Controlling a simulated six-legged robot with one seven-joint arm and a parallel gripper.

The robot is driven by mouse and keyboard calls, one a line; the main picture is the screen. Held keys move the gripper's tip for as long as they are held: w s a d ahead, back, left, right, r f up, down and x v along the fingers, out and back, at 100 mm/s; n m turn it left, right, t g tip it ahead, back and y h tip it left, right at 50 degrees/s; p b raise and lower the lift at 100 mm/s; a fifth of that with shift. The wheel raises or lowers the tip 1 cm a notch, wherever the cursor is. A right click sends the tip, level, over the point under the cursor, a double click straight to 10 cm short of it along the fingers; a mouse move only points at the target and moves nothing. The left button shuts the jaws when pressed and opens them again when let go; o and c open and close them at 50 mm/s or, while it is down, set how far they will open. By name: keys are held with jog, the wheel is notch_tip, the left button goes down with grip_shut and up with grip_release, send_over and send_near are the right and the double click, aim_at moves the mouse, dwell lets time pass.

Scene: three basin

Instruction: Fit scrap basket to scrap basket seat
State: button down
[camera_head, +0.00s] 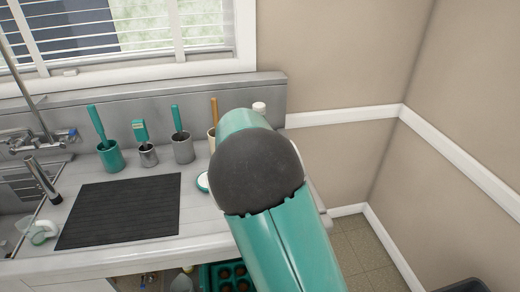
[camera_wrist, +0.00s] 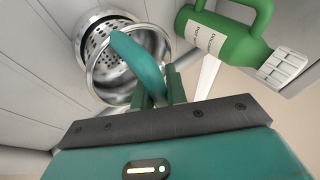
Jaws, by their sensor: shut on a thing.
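In the wrist view my gripper (camera_wrist: 156,96) is shut on the teal handle of the scrap basket (camera_wrist: 101,73). The basket is shiny metal with a wide rim and rows of holes; its handle arches over the mouth and covers part of it. At the basket's far end, at upper left, is a round metal ring that looks like the scrap basket seat (camera_wrist: 84,24). The two overlap in this view, and I cannot tell whether they touch. In the head view my arm hides the gripper, basket and seat.
A green bottle (camera_wrist: 225,38) with a white cap is close right of the basket. Teal-handled tools stand in a teal cup (camera_head: 110,156) and metal cups (camera_head: 183,149) along the counter's back. A dark ribbed mat (camera_head: 120,212) lies left of my arm, beside the sink (camera_head: 22,182).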

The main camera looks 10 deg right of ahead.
jog(key=shift+f, duration=0.15)
jog(key=c, duration=1.3)
grip_release()
jog(key=shift+c, duration=0.2)
jog(key=v, duration=1.4)
